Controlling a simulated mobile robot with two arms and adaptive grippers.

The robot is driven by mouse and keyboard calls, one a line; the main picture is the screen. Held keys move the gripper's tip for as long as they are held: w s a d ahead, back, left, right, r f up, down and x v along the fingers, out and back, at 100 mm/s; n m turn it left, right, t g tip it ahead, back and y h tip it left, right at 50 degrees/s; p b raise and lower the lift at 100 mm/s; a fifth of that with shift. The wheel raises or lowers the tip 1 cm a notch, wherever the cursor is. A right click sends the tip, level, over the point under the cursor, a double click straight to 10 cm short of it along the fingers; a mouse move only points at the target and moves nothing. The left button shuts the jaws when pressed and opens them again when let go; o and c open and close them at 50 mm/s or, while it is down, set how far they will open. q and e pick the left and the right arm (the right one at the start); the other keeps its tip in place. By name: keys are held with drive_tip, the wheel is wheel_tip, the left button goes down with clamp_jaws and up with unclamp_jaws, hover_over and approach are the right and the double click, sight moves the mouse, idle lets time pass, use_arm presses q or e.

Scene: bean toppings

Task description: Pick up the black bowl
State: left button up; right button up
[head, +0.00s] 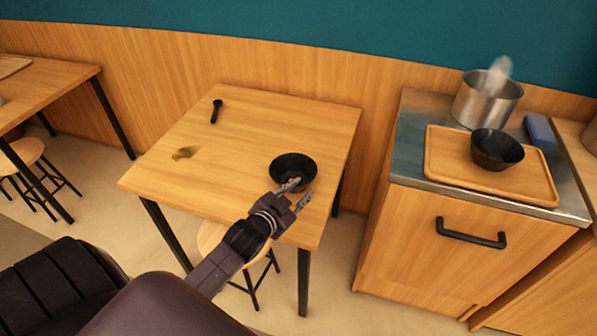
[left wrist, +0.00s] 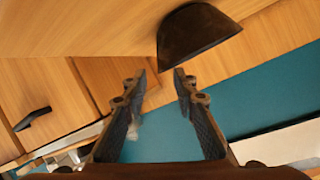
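A black bowl (head: 290,165) stands upright near the right corner of the wooden table (head: 240,130). My left gripper (head: 297,193) is at the bowl's near side, its fingers apart and nothing held between them. In the left wrist view the bowl (left wrist: 195,36) shows at the top, just past the fingertips of the open left gripper (left wrist: 160,82). I cannot tell whether a finger touches the bowl. A second black bowl (head: 496,150) rests on a wooden tray (head: 460,179) on the counter at the right. My right gripper is not in view.
A dark utensil (head: 216,111) and a brown spill (head: 185,153) lie on the table, with bare wood around them. A steaming metal pot (head: 486,101) and a blue block (head: 540,131) stand on the counter (head: 408,155). A stool (head: 215,238) is under the table.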

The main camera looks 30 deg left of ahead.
sight(314, 176)
use_arm(q)
drive_tip(key=shift+w+f, duration=0.1)
drive_tip(key=shift+w, duration=0.8)
drive_tip(key=shift+w+f, duration=0.1)
drive_tip(key=shift+w, duration=0.25)
drive_tip(key=x, duration=0.3)
drive_tip(key=shift+w, duration=0.25)
drive_tip(key=shift+w+a+f, duration=0.1)
drive_tip(key=shift+w+f, duration=0.05)
drive_tip(key=shift+w, duration=0.25)
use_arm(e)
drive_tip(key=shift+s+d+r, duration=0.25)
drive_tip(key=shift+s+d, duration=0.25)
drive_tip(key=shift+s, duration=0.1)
use_arm(q)
drive_tip(key=shift+c, duration=0.3)
clamp_jaws()
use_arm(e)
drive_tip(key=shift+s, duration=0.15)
